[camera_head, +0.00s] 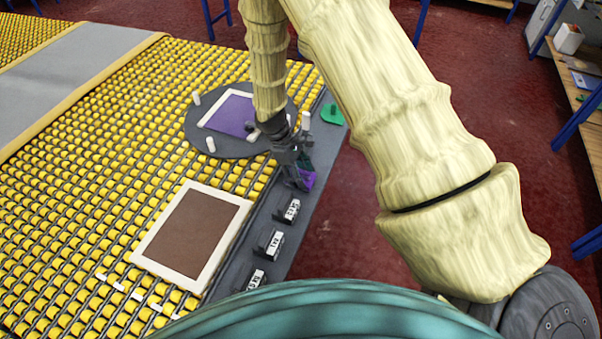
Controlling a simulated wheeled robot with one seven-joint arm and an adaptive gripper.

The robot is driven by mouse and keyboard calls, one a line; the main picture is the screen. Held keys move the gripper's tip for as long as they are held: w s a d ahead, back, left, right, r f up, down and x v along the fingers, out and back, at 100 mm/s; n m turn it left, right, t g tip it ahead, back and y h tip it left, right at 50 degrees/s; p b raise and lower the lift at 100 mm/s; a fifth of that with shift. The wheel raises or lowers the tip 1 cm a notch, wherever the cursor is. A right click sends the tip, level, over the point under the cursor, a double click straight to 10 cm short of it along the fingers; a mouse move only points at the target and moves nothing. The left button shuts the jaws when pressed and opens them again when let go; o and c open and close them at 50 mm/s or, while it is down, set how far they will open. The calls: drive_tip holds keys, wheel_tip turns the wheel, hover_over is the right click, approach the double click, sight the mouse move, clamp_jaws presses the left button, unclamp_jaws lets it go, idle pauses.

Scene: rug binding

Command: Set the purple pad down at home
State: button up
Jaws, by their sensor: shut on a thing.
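A small purple pad (308,180) is at the tips of my gripper (298,176), which is shut on it. The gripper points down over the dark grey strip along the table's right edge. I cannot tell whether the pad touches the strip. Part of the pad is hidden by the fingers. A dark green patch shows just above the pad, partly hidden; I cannot tell what it is. No spot marked as home can be made out.
A purple rug (232,115) with white edging lies on a grey disc (197,131) with several white pegs. A green piece (332,114) sits at the strip's far end. Several labelled blocks (271,243) stand nearer on the strip. A brown rug (193,233) lies on the yellow rollers.

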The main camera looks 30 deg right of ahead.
drive_tip(key=o, duration=1.2)
drive_tip(key=shift+w+f, duration=0.1)
drive_tip(key=shift+f, duration=0.1)
drive_tip(key=shift+r, duration=0.2)
